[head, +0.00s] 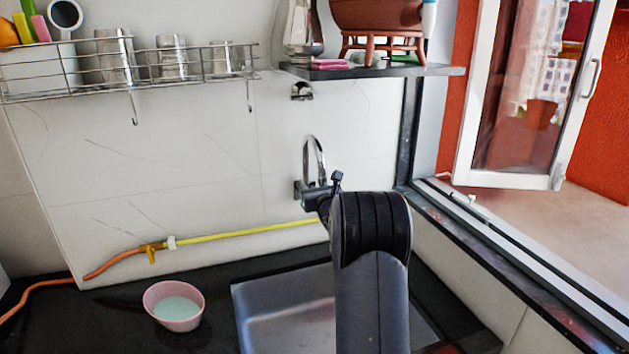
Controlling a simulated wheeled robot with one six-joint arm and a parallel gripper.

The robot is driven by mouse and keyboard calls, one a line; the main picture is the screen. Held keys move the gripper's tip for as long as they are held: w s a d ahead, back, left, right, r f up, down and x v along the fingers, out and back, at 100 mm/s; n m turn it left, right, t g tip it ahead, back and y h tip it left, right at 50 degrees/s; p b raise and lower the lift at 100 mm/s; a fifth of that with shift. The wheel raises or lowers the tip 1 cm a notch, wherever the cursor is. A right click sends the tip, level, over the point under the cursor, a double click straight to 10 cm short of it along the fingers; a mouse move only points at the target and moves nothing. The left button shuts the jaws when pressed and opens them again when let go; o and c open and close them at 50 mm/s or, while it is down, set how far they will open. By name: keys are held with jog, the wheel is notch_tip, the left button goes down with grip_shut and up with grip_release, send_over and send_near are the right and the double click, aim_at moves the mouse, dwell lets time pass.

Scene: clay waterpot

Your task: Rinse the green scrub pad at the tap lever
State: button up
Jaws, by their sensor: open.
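The chrome tap (316,157) rises from the wall behind the sink, with a curved spout. My arm covers part of the view in front of it, and I cannot clearly make out its lever. My gripper (325,191) shows only in part, as dark pieces beyond my arm, in front of the tap's lower part in the picture. It is open. I see nothing held in it, though much of it is hidden.
The steel sink (285,308) is set in a black counter. A pink bowl (174,307) with pale contents stands left of it. A yellow hose (245,232) runs along the wall. A shelf (440,70) with a clay pot (378,14) and a wire rack (180,68) hang above. An open window is right.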

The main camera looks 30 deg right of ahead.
jog(key=shift+w+d, duration=0.1)
jog(key=shift+w, duration=0.8)
jog(key=shift+c, duration=0.3)
grip_shut()
